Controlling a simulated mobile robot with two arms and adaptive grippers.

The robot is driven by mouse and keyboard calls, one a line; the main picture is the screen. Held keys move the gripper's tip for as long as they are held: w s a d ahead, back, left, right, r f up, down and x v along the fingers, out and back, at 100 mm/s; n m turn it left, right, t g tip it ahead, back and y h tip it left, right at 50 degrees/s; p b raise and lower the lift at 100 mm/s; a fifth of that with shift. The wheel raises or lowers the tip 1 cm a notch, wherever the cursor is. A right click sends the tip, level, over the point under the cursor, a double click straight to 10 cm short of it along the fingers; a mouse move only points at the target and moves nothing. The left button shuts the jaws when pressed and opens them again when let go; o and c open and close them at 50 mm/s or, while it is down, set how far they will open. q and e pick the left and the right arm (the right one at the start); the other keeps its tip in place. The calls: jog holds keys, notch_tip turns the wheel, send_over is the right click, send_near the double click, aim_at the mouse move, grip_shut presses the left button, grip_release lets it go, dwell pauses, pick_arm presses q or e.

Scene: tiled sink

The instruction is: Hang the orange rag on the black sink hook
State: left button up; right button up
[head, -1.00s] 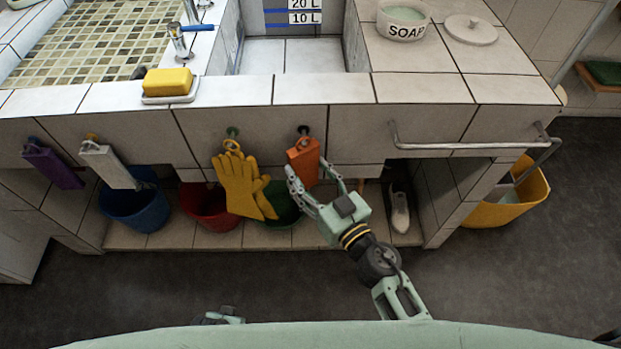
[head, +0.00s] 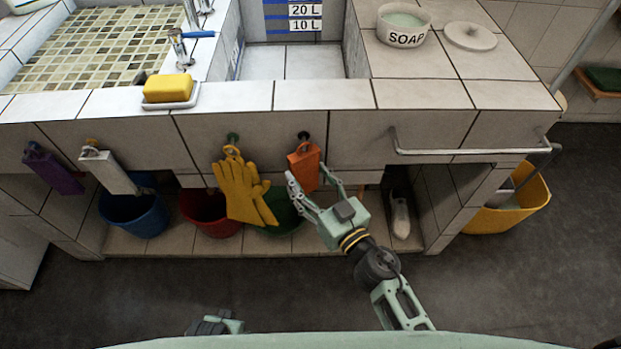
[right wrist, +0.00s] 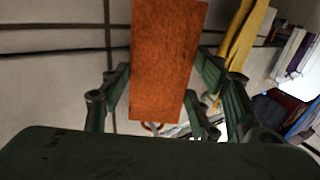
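The orange rag (head: 304,167) hangs upright against the tiled sink front. Its loop is at the black hook (head: 303,135) above it, and the rag appears to hang from it. My right gripper (head: 310,181) is just below and in front of the rag, with its fingers spread apart. In the right wrist view the rag (right wrist: 165,60) fills the space ahead between the spread fingers (right wrist: 163,80); whether they touch its edges is unclear. My left gripper (head: 215,324) shows only partly at the bottom edge, and its fingers cannot be made out.
Yellow gloves (head: 243,190) hang just left of the rag, close to my right gripper. A white rag (head: 108,172) and a purple rag (head: 53,174) hang further left. A metal towel bar (head: 470,151) juts out at right. Buckets stand below the sink.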

jog(key=o, duration=0.4)
jog(key=v, duration=1.2)
